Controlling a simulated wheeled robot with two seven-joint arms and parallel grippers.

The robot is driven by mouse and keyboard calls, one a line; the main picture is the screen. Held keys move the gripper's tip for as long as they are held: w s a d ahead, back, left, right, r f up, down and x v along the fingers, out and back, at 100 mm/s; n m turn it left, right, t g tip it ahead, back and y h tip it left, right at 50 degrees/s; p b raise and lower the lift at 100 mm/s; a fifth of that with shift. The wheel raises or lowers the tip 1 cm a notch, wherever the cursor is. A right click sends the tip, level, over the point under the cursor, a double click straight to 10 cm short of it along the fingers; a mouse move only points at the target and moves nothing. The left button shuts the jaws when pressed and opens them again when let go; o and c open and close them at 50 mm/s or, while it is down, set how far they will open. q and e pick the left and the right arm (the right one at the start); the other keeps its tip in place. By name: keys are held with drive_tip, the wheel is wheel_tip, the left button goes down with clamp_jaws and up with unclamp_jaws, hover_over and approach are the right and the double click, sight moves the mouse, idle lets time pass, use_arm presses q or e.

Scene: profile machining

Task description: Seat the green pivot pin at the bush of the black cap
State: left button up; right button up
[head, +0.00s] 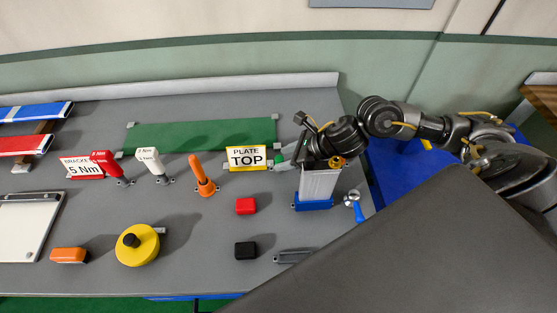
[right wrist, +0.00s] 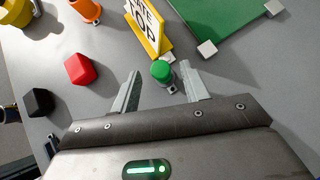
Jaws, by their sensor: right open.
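The green pivot pin (right wrist: 161,72) stands on the table in the right wrist view, its round green head up and its base in a small grey holder. My right gripper (right wrist: 160,88) is open, with one finger to each side of the pin; I cannot tell whether they touch it. In the head view my right gripper (head: 284,161) is low beside the "PLATE TOP" sign, and the arm hides part of that spot. The black cap (head: 245,250) is a small dark block on the table; it also shows in the right wrist view (right wrist: 38,102). Its bush cannot be made out.
A red block (head: 245,206) lies behind the black cap. An orange-handled tool (head: 202,178), yellow round object (head: 137,252) and blue-based bin (head: 314,204) are around.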

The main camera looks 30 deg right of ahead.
sight(281, 159)
drive_tip(key=p+x, duration=0.1)
drive_tip(key=x, duration=0.4)
drive_tip(key=shift+d, duration=0.1)
drive_tip(key=shift+r, duration=0.1)
clamp_jaws()
